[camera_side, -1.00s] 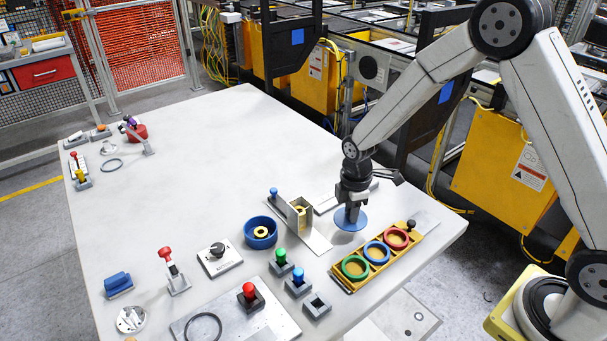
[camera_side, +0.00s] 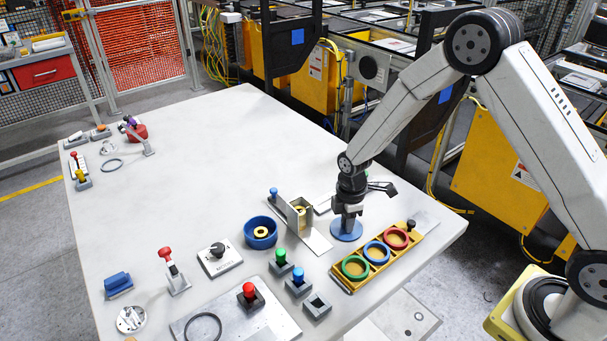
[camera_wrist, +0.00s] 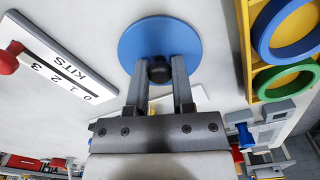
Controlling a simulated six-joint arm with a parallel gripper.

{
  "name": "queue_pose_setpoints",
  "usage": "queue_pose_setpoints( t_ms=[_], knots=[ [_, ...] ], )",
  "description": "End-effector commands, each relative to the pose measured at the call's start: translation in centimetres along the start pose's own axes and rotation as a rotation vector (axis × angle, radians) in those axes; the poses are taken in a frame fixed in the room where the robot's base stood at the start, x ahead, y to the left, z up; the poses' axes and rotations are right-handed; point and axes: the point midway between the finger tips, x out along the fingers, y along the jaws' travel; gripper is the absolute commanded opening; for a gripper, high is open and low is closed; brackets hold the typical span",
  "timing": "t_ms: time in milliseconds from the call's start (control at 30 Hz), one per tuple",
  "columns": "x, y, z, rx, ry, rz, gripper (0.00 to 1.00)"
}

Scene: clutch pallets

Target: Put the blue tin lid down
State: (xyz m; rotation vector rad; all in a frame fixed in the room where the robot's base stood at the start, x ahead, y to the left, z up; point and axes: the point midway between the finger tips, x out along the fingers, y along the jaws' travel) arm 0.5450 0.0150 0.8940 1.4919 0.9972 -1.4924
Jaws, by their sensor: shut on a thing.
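The blue tin lid (camera_side: 346,231) is a flat blue disc with a dark knob in its middle. My gripper (camera_side: 347,213) is above it with the fingers pointing down. In the wrist view my gripper (camera_wrist: 160,72) is shut on the dark knob of the lid (camera_wrist: 160,35). In the side view the lid looks level and at or very close to the white table top (camera_side: 220,140). I cannot tell whether it touches the table.
A yellow tray (camera_side: 336,276) with green, blue and red rings is close on the right. A metal bracket (camera_side: 318,241) stands close on the left, and a blue round bowl (camera_side: 260,243) is beyond it. The table's far middle is clear.

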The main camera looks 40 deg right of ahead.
Motion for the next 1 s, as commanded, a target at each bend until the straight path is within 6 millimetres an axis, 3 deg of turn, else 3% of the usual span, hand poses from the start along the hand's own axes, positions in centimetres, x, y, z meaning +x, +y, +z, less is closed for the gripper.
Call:
queue_pose_setpoints(
  t_ms=[267, 300, 400, 1000],
  knots=[
    [0.3, 0.0, 0.0, 0.0, 0.0, -0.001, 0.0],
    [0.3, 0.0, 0.0, 0.0, 0.0, -0.001, 0.36],
    [0.3, 0.0, 0.0, 0.0, 0.0, -0.001, 0.65],
    [-0.8, 0.1, 0.0, 0.0, 0.001, 0.001, 0.65]
  ],
)
